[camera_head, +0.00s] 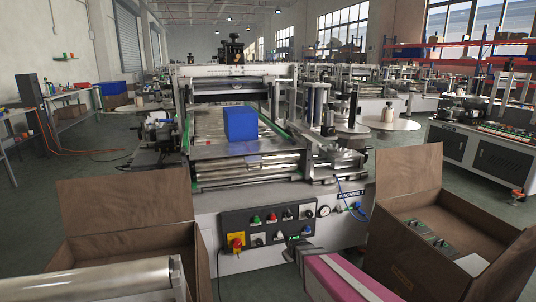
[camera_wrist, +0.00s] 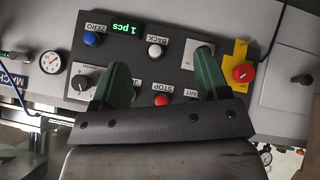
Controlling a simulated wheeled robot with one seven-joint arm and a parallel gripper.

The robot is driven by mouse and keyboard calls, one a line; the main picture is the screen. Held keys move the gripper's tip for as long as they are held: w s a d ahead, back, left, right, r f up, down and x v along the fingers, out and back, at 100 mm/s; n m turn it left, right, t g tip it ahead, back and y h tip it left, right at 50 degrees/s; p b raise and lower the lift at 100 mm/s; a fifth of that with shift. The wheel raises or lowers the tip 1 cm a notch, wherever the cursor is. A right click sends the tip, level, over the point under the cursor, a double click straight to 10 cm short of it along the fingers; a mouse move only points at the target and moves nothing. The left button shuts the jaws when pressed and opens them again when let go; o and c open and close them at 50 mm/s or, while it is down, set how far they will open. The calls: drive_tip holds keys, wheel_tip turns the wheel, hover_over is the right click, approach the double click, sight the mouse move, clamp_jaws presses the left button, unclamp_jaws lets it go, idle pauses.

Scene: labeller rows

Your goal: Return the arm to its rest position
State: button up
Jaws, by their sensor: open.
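My gripper (camera_head: 297,243) is low in front of the labelling machine (camera_head: 205,232), at the right part of its dark control panel (camera_head: 228,219). In the wrist view, my gripper (camera_wrist: 161,60) has its two green fingers spread apart with nothing held between them. The panel (camera_wrist: 181,72) fills the space behind them. A red STOP button (camera_wrist: 162,100) and a white BACK button (camera_wrist: 154,51) show between the fingers. The right finger partly covers a light plate and a label. I cannot tell whether a finger touches the panel.
Open cardboard boxes stand at left (camera_head: 125,242) and right (camera_head: 408,180) of the machine. A blue block (camera_head: 240,123) sits on its bed. A red emergency knob (camera_wrist: 243,73) is on a yellow plate. The display (camera_wrist: 127,28) reads 1 pcs.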

drive_tip(key=s+d+r+m+g, duration=0.3)
drive_tip(key=s+d+r+g, duration=0.1)
drive_tip(key=s, duration=0.4)
drive_tip(key=s+d+r+m+g, duration=0.3)
drive_tip(key=s+r, duration=0.3)
drive_tip(key=s, duration=0.3)
drive_tip(key=shift+s+d+r+m+g+h, duration=0.2)
drive_tip(key=shift+d+r+m+g+h, duration=0.25)
drive_tip(key=shift+g, duration=0.15)
